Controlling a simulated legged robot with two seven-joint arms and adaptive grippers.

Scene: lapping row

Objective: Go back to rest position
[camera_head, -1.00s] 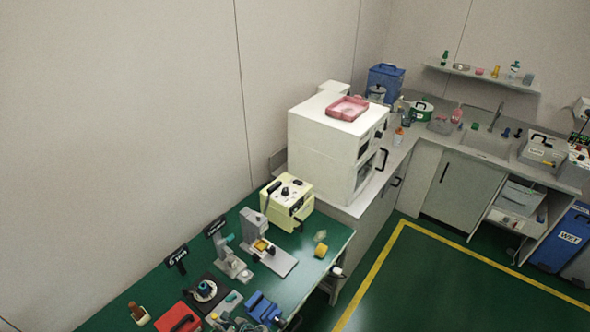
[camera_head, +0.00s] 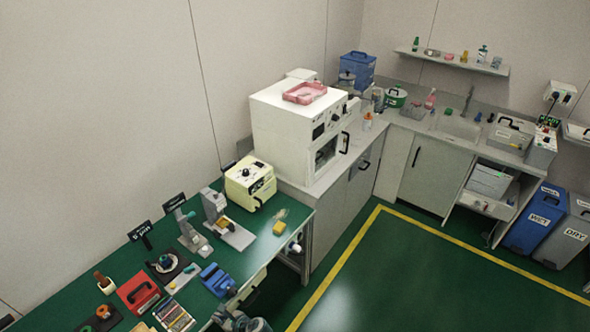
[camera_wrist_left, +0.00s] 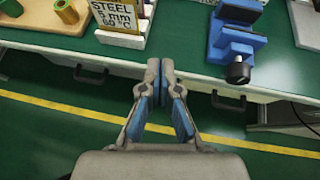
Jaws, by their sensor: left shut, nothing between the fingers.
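My left gripper (camera_head: 238,321) shows at the bottom edge of the head view, low in front of the green-topped bench (camera_head: 107,262). In the left wrist view my left gripper (camera_wrist_left: 160,66) has its two fingertips together with nothing between them. It points at the bench's front edge, apart from the things on top. A blue vise (camera_head: 217,280) stands near that edge; it also shows in the left wrist view (camera_wrist_left: 235,38), ahead and to the right of the fingers. My right gripper is in neither view.
A sign reading steel (camera_wrist_left: 112,16) stands near the bench edge. A red case (camera_head: 138,292), a cream box (camera_head: 250,183) and stands occupy the bench. A white oven (camera_head: 283,130) stands on the counter beyond. The green floor (camera_head: 420,285) with a yellow line is open at right; bins (camera_head: 537,218) stand beyond.

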